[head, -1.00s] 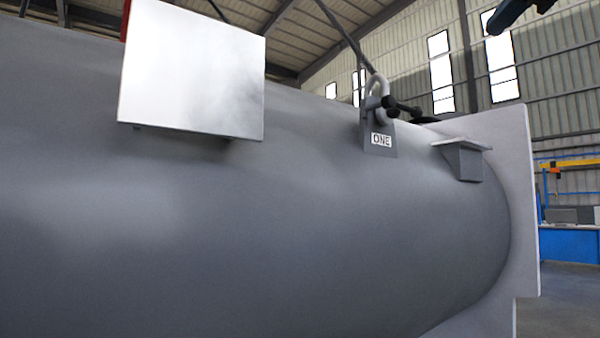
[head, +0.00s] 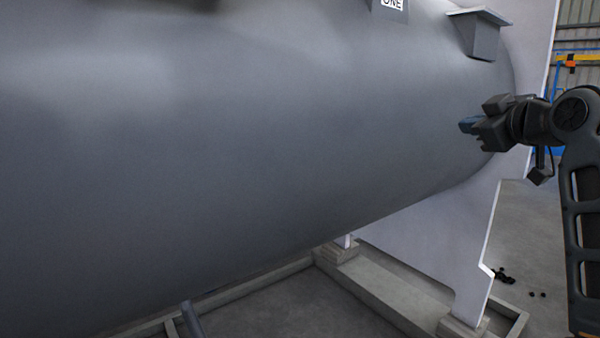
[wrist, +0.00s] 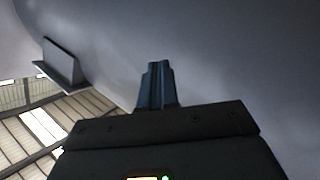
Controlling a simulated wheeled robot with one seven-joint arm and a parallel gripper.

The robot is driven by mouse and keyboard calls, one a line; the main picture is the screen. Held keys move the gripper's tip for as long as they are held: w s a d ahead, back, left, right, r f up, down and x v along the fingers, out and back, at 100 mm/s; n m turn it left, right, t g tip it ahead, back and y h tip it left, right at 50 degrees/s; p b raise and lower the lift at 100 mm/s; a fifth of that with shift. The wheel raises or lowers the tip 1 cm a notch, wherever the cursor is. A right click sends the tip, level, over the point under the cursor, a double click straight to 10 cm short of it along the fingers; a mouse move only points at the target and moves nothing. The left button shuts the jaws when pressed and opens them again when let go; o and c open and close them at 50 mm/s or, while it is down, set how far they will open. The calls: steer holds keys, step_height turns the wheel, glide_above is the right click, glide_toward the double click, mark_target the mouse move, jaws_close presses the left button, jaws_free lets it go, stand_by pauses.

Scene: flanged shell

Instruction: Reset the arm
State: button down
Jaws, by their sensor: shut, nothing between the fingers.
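My gripper (head: 468,125) is at the right of the head view, in front of the right end of the large grey shell (head: 250,140). Its blue-grey fingers point left and are shut, with nothing between them. In the wrist view the shut fingers (wrist: 156,86) stand up in the middle, with the shell's smooth grey surface (wrist: 230,60) beyond them. I cannot tell the exact gap between fingertips and shell. My arm rises from the lower right of the head view and bends toward the shell.
A bracket (head: 481,36) juts from the shell above my gripper and also shows in the wrist view (wrist: 62,62). A label "ONE" (head: 391,4) is cut off at the top. A white end flange (head: 440,235) stands on a support frame (head: 375,295).

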steer(key=s+a+f+m, duration=0.2)
steer(key=s+f, duration=0.2)
steer(key=f, duration=0.6)
steer(key=s+a+f+m, duration=0.1)
steer(key=s+a+f, duration=0.15)
steer(key=f, duration=0.75)
steer(key=s+a+f+m+h, duration=0.2)
steer(key=s+a+f+m, duration=0.1)
steer(key=s+f, duration=1.3)
steer(key=s+a+f+m+g, duration=0.1)
steer(key=s, duration=0.9)
steer(key=s+a+f+m, duration=0.1)
steer(key=s+f, duration=0.1)
steer(key=s, duration=0.8)
steer(key=a+r+v, duration=0.1)
steer(key=v, duration=1.6)
steer(key=shift+w+r, duration=0.2)
steer(key=shift+r, duration=0.2)
steer(key=shift+a, duration=0.15)
